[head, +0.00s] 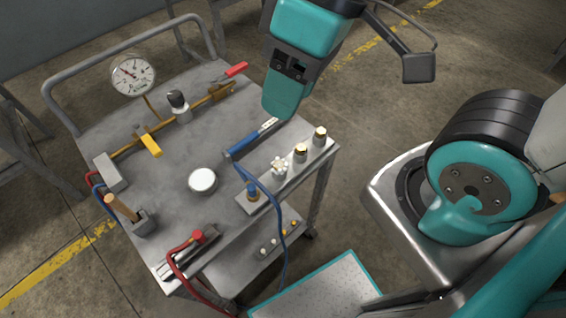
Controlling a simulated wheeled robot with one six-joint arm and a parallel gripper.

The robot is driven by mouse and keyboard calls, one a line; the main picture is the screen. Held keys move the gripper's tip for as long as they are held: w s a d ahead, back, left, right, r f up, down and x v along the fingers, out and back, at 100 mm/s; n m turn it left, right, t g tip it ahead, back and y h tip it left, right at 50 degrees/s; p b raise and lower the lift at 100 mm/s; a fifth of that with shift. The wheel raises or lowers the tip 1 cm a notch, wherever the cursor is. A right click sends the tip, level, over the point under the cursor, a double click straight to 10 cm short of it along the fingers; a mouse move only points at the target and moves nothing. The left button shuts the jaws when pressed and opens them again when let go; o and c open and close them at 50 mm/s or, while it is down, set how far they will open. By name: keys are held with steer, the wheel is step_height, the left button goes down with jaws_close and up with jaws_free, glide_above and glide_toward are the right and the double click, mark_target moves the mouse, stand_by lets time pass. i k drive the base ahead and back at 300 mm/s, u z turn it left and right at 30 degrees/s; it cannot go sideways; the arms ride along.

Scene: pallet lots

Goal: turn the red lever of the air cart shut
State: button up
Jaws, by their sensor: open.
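The air cart (110,130) is a grey metal cart filling the left of the head view. The red lever (237,69) is at the far right end of the brass pipe (128,149) on the cart's top. Its handle points to the upper right, roughly in line with the pipe. My gripper (350,85) is at the upper middle, right of the lever and apart from it. One dark finger shows on its linkage; the other side is hard to make out. It is open, and I see nothing held.
A pressure gauge (133,76), black knob (178,101) and yellow lever (149,144) stand along the pipe. Brass fittings (300,152) line the right edge.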

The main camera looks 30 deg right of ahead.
mark_target(232, 72)
steer(key=u, duration=2.1)
steer(key=k, duration=1.2)
steer(key=z, duration=1.65)
steer(key=i, duration=1)
steer(key=u, duration=0.05)
